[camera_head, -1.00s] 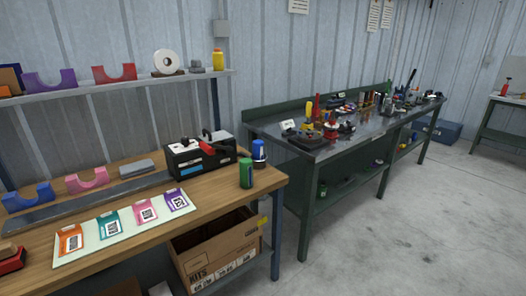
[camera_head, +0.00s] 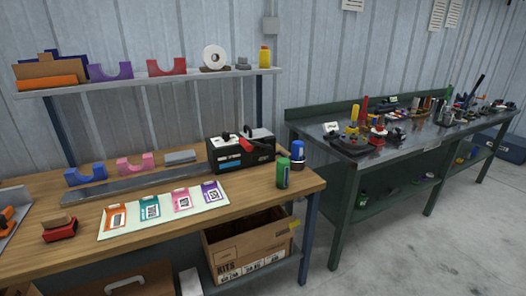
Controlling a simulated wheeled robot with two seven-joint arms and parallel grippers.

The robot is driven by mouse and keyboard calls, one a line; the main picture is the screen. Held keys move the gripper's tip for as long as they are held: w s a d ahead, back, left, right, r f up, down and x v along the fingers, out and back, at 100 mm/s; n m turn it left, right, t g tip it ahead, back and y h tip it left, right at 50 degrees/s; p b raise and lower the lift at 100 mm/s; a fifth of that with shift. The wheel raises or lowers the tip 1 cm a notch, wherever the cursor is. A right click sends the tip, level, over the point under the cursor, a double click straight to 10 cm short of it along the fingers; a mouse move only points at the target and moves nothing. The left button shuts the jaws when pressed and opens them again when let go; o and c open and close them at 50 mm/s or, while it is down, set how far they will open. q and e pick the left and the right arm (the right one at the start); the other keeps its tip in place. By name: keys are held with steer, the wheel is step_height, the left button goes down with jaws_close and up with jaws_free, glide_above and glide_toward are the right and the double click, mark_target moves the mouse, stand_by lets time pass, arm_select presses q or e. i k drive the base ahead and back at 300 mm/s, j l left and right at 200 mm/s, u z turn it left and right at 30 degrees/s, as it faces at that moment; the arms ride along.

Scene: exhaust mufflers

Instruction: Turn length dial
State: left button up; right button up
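A black machine with a white label and a red-and-black lever (camera_head: 241,150) stands at the back right of the wooden workbench (camera_head: 205,222). A long flat grey bar (camera_head: 135,184) runs left from it along the bench. I cannot make out a length dial at this size. Neither of my grippers is in view.
A pale board (camera_head: 163,229) with several coloured label cards lies at the bench front. Green (camera_head: 283,172) and blue-capped (camera_head: 298,152) containers stand at the right end. An open cardboard box (camera_head: 248,244) sits below. A green metal table (camera_head: 348,170) with many tools stands right; grey floor lies before it.

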mark_target(226, 136)
steer(key=i+l+z, duration=0.1)
steer(key=i+z, duration=0.25)
steer(key=i, duration=1.15)
